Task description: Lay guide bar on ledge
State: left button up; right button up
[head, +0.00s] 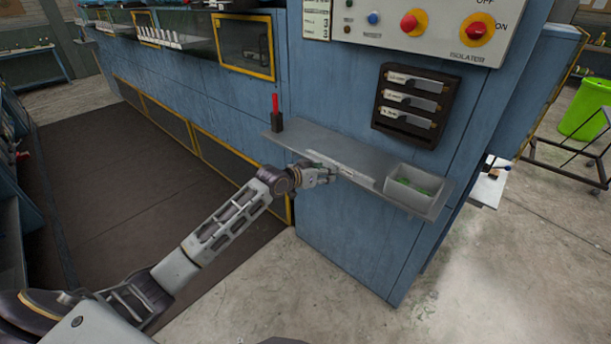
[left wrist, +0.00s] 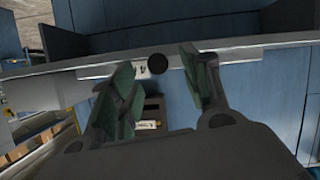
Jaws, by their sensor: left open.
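The guide bar appears to be the pale thin strip (head: 345,163) lying along the grey ledge (head: 292,136) on the blue cabinet. My left gripper (head: 329,173) is at the ledge's front edge, close beside the strip; its fingers hide part of it. In the left wrist view the gripper (left wrist: 157,62) is open. A pale strip with a dark mark (left wrist: 100,71) and a round black knob (left wrist: 158,64) show at the finger gap. I cannot tell whether the fingers touch the strip. My right gripper is in neither view.
A grey bin with green bits (head: 413,186) stands at the ledge's right end. A red-handled tool in a black holder (head: 276,116) stands at its left end. A dark rack with several labelled pieces (head: 415,104) hangs above, under a control panel (head: 420,28).

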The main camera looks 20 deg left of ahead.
pick_arm(q)
jog(key=v, duration=0.9)
jog(key=shift+s+r, duration=0.2)
jog(key=shift+s, duration=0.05)
jog(key=shift+a, duration=0.1)
dwell(0.3)
